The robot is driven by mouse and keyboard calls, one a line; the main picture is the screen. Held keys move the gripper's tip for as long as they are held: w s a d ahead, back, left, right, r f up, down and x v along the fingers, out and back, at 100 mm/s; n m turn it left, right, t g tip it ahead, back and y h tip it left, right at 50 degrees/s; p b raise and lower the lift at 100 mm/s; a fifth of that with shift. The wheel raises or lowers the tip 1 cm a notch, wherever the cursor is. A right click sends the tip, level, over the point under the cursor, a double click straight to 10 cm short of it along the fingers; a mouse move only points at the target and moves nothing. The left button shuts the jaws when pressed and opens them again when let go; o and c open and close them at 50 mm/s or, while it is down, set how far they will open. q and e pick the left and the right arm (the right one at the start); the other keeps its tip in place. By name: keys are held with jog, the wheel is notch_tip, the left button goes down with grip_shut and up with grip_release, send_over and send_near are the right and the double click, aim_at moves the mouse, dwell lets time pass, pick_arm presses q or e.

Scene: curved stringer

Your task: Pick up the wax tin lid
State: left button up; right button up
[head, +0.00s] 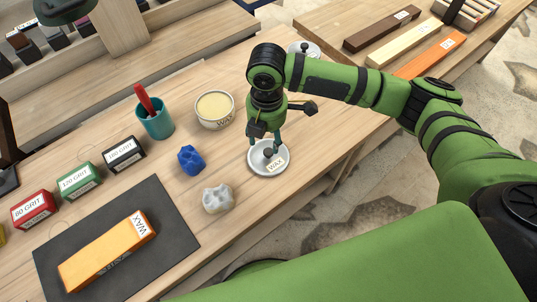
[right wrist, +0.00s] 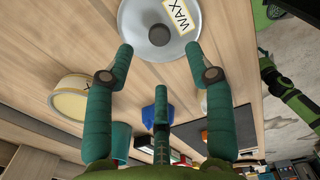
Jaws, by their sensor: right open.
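The wax tin lid (head: 257,165) is a round, pale metal disc with a dark knob and a WAX label. It lies flat on the bench in the head view and shows at the top of the right wrist view (right wrist: 141,22). My right gripper (head: 265,146) is open, its fingers pointing down just over the lid around the knob area. In the right wrist view, the teal fingers (right wrist: 165,70) are spread with nothing between them. Whether they touch the lid is unclear. My other arm seems to show small at that view's right; its gripper (right wrist: 266,64) is unclear.
The open wax tin (head: 215,108), a teal cup (head: 155,122), a blue lump (head: 191,159) and a whitish lump (head: 218,198) stand left of the lid. Grit boxes (head: 75,181) and an orange WAX block (head: 108,252) on a dark mat (head: 60,240) are farther left. The bench edge is right.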

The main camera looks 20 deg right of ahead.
aim_at(269, 151)
jog(key=shift+d+f, duration=0.2)
jog(key=shift+f, duration=0.2)
notch_tip(269, 151, down, 6)
jog(key=shift+f+p, duration=0.1)
jog(key=shift+p, duration=0.85)
grip_shut()
